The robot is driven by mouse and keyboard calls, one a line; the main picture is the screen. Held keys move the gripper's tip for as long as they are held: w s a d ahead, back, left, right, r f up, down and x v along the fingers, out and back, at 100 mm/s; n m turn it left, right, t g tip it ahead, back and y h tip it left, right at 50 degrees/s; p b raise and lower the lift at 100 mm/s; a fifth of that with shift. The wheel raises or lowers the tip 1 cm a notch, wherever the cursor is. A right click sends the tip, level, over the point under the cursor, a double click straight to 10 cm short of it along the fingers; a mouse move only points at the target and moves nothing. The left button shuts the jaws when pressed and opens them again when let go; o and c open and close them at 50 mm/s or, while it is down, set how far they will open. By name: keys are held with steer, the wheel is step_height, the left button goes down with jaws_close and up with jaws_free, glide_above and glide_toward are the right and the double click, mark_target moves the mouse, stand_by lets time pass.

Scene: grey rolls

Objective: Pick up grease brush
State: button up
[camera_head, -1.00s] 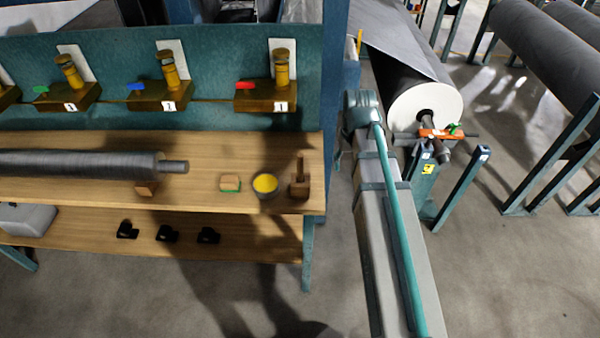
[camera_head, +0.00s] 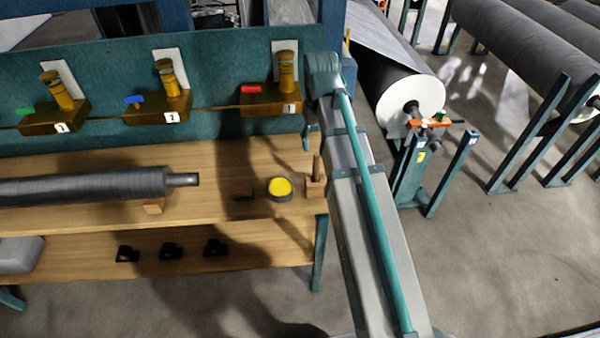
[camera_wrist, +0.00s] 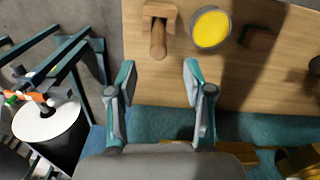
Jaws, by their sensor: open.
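The grease brush (camera_head: 316,180) appears to be the wooden piece with an upright handle at the right end of the bench top. In the wrist view the brush (camera_wrist: 158,38) is at the top centre, its handle pointing toward the camera. A round tin of yellow grease (camera_head: 280,188) stands just left of it; in the wrist view the tin (camera_wrist: 211,28) is to its right. My gripper (camera_wrist: 158,74) is open and empty, its two fingers apart below the brush in the wrist view. It does not touch the brush. The gripper cannot be made out in the head view.
A small dark block (camera_head: 243,193) lies left of the tin, in shadow. A grey roll (camera_head: 85,186) rests on the bench's left. The back panel (camera_head: 215,120) carries several brass fittings. A large roll (camera_head: 412,103) on a stand is at right. Black parts (camera_head: 170,250) sit on the lower shelf.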

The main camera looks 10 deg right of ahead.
mark_target(317, 153)
steer(key=shift+d+f+p, duration=0.2)
steer(key=shift+f+p, duration=0.25)
steer(key=shift+f, duration=2.25)
steer(key=shift+s+f+p, duration=0.2)
steer(key=shift+f+p, duration=0.25)
steer(key=shift+f, duration=0.35)
steer(key=shift+a+f+p, duration=0.1)
steer(key=shift+f+p, duration=0.35)
steer(key=shift+f, duration=1.35)
steer(key=shift+c, duration=0.2)
jaws_close()
